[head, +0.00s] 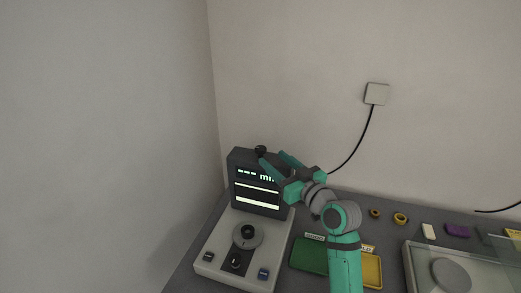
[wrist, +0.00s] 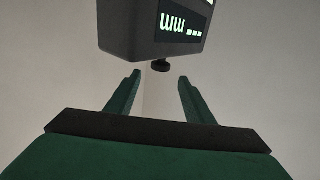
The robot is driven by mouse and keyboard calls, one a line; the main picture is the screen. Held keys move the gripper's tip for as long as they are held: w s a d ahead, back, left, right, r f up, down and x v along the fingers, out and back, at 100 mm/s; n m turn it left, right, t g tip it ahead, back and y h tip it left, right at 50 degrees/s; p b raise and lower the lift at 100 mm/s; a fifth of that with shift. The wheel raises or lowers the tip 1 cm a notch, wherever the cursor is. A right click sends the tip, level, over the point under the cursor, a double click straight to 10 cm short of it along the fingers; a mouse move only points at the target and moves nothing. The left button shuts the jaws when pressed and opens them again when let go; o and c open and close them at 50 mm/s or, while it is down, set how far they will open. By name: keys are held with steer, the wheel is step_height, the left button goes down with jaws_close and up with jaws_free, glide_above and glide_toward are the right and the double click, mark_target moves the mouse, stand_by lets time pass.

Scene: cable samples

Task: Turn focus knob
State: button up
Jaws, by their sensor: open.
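The instrument (head: 240,249) stands at the left of the bench, with a grey base and a dark upright head with a lit display (head: 257,190). A small black knob (head: 261,150) sits on top of the head; I take it for the focus knob. My gripper (head: 271,157) is at the top of the head, its two fingers open beside the knob. In the wrist view the picture is upside down: the knob (wrist: 161,66) shows ahead of the open fingertips, roughly centred between them and apart from both. The instrument's head (wrist: 130,32) also shows there.
A round dial (head: 247,236) and small controls sit on the instrument's base. Green (head: 309,256) and yellow (head: 372,270) trays lie right of it, partly behind my arm. Walls stand behind and left.

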mark_target(264, 151)
steer(key=x, duration=0.8)
steer(key=shift+w+a, duration=0.2)
steer(key=shift+w, duration=0.1)
steer(key=shift+d, duration=0.1)
steer(key=c, duration=1)
